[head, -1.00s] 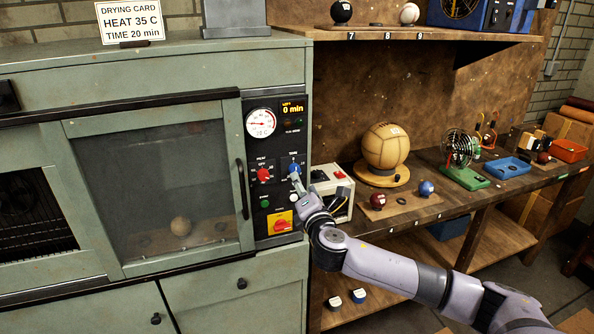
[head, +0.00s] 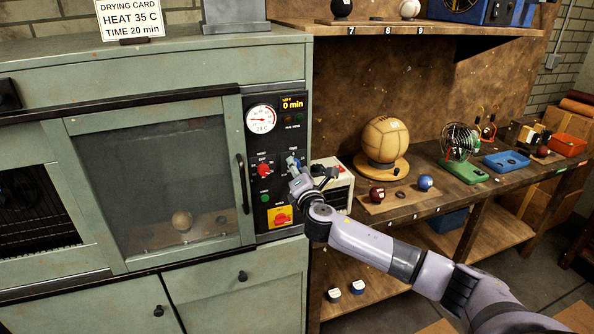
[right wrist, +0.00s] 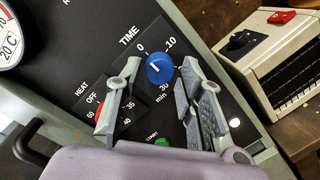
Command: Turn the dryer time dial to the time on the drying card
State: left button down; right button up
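The drying card (head: 130,20) on top of the dryer reads HEAT 35 C, TIME 20 min. The blue time dial (right wrist: 160,68) is on the dryer's black panel; its white mark points toward 0. The dryer's display (head: 292,104) reads 0 min. My right gripper (head: 295,164) is in front of the panel and largely hides the dial in the head view. In the right wrist view its two fingers (right wrist: 161,72) are spread on either side of the dial, with gaps visible. Whether the tips reach its depth is unclear. My left gripper is not in view.
The red heat dial (head: 264,170) is just left of my right gripper. Below are a green button (head: 265,198) and a red-and-yellow switch (head: 280,217). A cream box (head: 338,185) stands close on the right. The dryer door handle (head: 242,184) is left of the panel.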

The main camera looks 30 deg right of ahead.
grip_shut()
dwell(0.4)
jog(key=m+y+p, duration=0.1)
jog(key=m, duration=0.8)
jog(key=m+y, duration=0.1)
jog(key=m, duration=0.8)
jog(key=shift+d+r+m+g+y+p, duration=0.2)
jog(key=shift+m+g+y+p, duration=0.15)
jog(key=shift+m+g+y, duration=0.05)
jog(key=m, duration=0.3)
jog(key=shift+p, duration=0.35)
jog(key=shift+s+d+m+t+y, duration=0.1)
jog(key=shift+m+t+y, duration=0.3)
jog(key=shift+m, duration=1.4)
jog(key=shift+f, duration=0.1)
